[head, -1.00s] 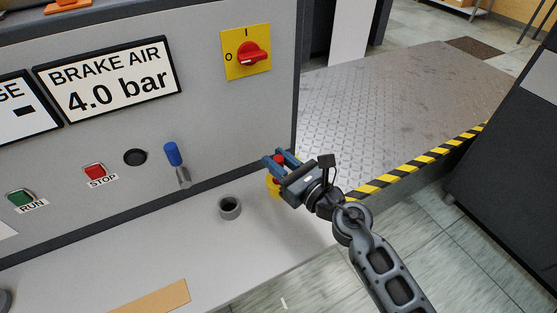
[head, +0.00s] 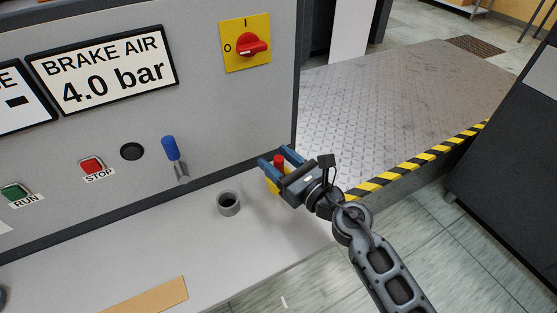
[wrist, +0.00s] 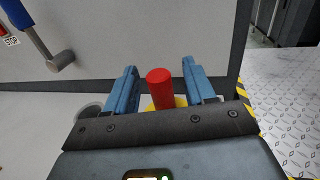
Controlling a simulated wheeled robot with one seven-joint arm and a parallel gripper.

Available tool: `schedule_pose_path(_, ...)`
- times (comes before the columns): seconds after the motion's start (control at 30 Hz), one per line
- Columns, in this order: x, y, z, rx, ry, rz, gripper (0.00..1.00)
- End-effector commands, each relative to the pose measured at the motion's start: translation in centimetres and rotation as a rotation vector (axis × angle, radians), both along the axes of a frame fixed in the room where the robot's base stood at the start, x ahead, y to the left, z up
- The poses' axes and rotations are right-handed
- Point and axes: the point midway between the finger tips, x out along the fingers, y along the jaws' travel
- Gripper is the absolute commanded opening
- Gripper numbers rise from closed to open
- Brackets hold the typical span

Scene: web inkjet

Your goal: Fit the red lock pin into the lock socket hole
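The red lock pin (head: 279,160) stands upright on a yellow base (head: 273,186) at the right end of the ledge. In the wrist view, the pin (wrist: 160,88) shows between my blue fingers, with a gap on each side. My gripper (head: 274,156) is open around it. The yellow base (wrist: 180,101) is mostly hidden behind the gripper body. A grey ring with a dark hole (head: 229,203) stands on the ledge, left of my gripper. A round dark hole (head: 132,151) is in the panel. I cannot tell which is the lock socket.
A blue-handled lever (head: 171,150) sticks out of the panel left of my gripper. Red STOP (head: 92,166) and green RUN (head: 15,192) buttons are farther left. A tan strip (head: 150,297) lies on the ledge. The upright panel stands close behind the fingers.

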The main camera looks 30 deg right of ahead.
Motion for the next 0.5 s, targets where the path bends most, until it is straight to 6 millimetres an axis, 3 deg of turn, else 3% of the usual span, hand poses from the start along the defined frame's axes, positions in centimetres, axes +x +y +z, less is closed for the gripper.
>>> schedule_pose_path(0.33, -0.4, -0.1, -0.1, 0.0, 0.001, 0.0, 0.59)
schedule_pose_path(0.5, -2.5, -0.6, -0.3, -0.001, 0.003, 0.0, 0.59)
